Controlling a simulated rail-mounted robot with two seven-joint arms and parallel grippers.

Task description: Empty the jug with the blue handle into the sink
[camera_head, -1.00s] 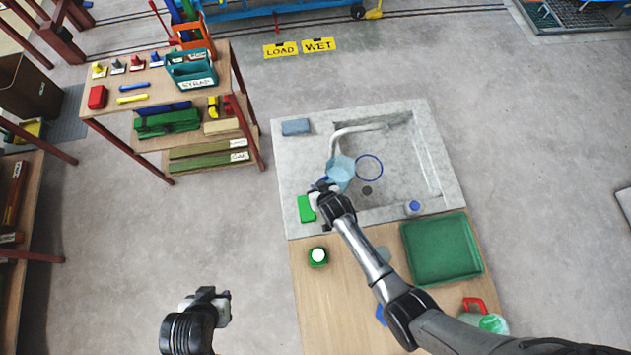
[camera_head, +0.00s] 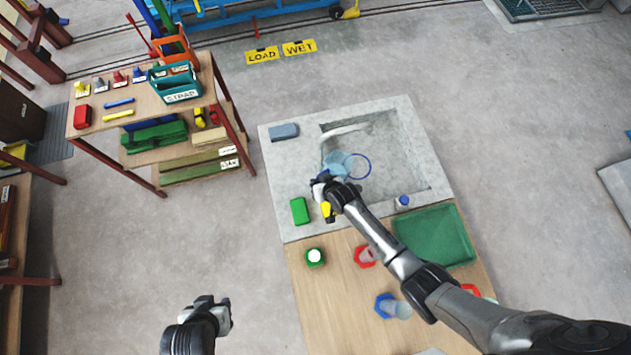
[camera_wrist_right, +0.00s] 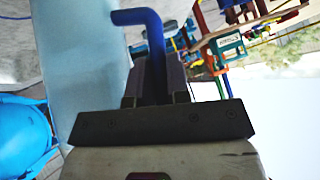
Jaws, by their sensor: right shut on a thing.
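The translucent pale-blue jug (camera_head: 337,163) is over the left part of the sink basin (camera_head: 400,165) in the head view, and looks tilted. My right gripper (camera_head: 328,187) is shut on its blue handle (camera_wrist_right: 155,45), which stands between the fingers in the right wrist view. The jug's pale wall (camera_wrist_right: 80,70) fills the left of that view. A blue ring (camera_head: 369,168) shows at the jug's right side; I cannot tell whether it is the jug's rim. No liquid stream is clear. My left gripper (camera_head: 222,313) is away at lower left; its jaws are unclear.
A green block (camera_head: 299,211), a grey-blue block (camera_head: 284,131) and a blue-capped item (camera_head: 403,201) sit on the sink surround. The wooden counter holds a green tray (camera_head: 435,236), a red-collared vessel (camera_head: 364,256) and a blue-collared one (camera_head: 385,306). A shelf (camera_head: 150,100) stands left.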

